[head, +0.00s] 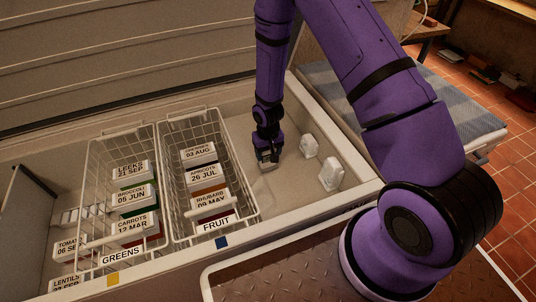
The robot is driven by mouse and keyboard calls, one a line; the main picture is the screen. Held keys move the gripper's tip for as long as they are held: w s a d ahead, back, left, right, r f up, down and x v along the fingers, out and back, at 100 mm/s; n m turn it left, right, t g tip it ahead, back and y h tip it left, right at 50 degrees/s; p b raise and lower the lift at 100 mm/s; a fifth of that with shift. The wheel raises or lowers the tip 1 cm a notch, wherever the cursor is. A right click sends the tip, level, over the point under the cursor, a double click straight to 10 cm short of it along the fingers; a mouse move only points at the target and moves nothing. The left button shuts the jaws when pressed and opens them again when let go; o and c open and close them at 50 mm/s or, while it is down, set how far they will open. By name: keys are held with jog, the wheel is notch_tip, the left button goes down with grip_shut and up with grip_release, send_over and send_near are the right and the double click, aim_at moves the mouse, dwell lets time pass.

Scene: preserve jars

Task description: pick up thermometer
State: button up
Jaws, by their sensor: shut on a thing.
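My gripper (268,158) is down inside the open chest, just right of the fruit basket. It is shut on a small pale thing, which I take to be the thermometer; the jaws hide most of it and its face cannot be read. Two white upright pieces stand to the right of my gripper, one farther back (309,146) and one nearer (331,175). They are apart from my gripper, and I cannot tell what they are.
The fruit basket (196,219) and the greens basket (97,250) hold several labelled packs on the left. More packs lie left of the greens basket. The chest's front rim (270,234) runs along the near side. Bare chest floor (283,200) lies around my gripper.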

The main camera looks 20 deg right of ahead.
notch_tip(320, 180, up, 9)
jog(key=shift+r, duration=0.1)
dwell(0.4)
dwell(0.5)
